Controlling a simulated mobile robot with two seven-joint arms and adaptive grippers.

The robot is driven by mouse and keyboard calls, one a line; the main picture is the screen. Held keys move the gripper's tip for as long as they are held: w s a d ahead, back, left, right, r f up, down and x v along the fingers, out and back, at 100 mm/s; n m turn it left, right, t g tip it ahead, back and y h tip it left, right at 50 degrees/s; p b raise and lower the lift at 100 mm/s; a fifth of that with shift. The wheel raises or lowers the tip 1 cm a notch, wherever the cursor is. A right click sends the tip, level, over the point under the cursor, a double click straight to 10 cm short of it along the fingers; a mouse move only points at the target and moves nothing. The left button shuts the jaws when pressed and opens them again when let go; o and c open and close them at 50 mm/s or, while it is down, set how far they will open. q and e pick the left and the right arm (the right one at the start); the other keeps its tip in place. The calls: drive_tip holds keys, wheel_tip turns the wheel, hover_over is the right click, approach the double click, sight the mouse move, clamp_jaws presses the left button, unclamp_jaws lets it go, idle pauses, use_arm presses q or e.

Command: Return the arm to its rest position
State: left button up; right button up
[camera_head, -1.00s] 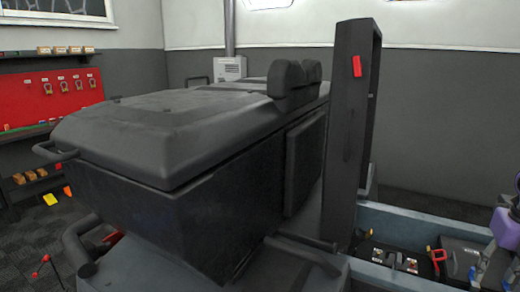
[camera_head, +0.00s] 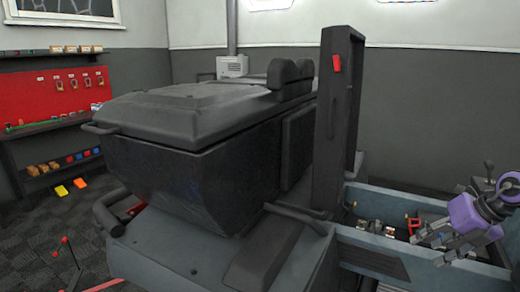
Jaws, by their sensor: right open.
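My right arm (camera_head: 484,212), with purple and grey parts, comes in at the right edge. My right gripper (camera_head: 434,246) is open and hangs at the right end of the blue-grey open bay, with nothing seen between its fingers. It looks close to the bay wall, but I cannot tell whether it touches. My left gripper is out of view.
The large black machine (camera_head: 200,165) fills the middle. A tall dark post (camera_head: 333,140) with a red tag stands beside the bay (camera_head: 440,262). Red and dark parts (camera_head: 376,230) lie in the bay. A red tool board (camera_head: 58,95) and shelves are at left.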

drive_tip(key=a+f+m+t+y+p, duration=0.1)
drive_tip(key=a+f+m+t+y, duration=0.25)
drive_tip(key=a, duration=0.85)
drive_tip(key=a+f+m+t+y+p, duration=0.25)
drive_tip(key=a+m+t, duration=0.2)
drive_tip(key=a, duration=0.65)
drive_tip(key=s+f+m+h+p, duration=0.2)
drive_tip(key=s+f+m+h, duration=0.5)
drive_tip(key=s+f+m, duration=1.05)
use_arm(q)
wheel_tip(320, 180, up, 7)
drive_tip(key=p, duration=0.2)
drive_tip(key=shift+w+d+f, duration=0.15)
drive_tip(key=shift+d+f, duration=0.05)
use_arm(e)
drive_tip(key=s+f+m+g+h, duration=0.1)
drive_tip(key=s+f+m+g, duration=0.1)
drive_tip(key=s, duration=1)
drive_tip(key=s+f+m+g+h, duration=0.1)
drive_tip(key=s+m, duration=0.3)
drive_tip(key=s, duration=0.9)
drive_tip(key=shift+a+f+g+h, duration=0.3)
drive_tip(key=shift+a+f+g, duration=0.15)
drive_tip(key=shift+f, duration=0.35)
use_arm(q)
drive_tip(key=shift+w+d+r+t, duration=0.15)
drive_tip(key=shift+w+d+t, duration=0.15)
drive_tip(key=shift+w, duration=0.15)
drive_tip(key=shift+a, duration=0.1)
